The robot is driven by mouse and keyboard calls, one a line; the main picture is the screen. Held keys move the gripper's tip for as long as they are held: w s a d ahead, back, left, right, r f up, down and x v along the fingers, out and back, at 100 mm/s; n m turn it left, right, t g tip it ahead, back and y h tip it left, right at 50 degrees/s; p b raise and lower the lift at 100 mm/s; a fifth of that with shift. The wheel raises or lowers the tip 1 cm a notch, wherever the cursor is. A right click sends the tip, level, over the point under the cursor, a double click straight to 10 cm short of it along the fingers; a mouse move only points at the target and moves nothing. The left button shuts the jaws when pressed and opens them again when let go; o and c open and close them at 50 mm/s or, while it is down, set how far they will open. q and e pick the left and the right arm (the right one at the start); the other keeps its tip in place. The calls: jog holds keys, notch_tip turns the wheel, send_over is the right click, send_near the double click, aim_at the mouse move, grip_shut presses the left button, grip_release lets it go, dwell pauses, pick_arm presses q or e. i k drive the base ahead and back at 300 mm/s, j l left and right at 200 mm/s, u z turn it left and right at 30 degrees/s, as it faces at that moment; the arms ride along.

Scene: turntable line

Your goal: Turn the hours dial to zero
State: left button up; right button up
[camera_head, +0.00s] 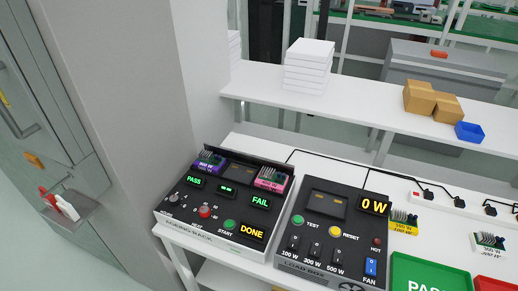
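The aging rack (178,226) is a black-topped box with a white front on the bench at the left. A small grey knob (173,198), the likely hours dial, sits at its left end; its label and pointer are too small to read. A red knob (205,212) and a green START button (229,224) are to its right. Neither gripper shows.
A load box (322,250) reading 0 W stands close to the rack's right. Beyond it are a green PASS tray (428,274) and yellow-tagged parts (404,221). A wall pillar (125,100) rises to the left. A back shelf (360,105) holds white boxes and cartons.

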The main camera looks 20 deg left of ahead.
aim_at(174, 200)
jog(key=u, duration=1.3)
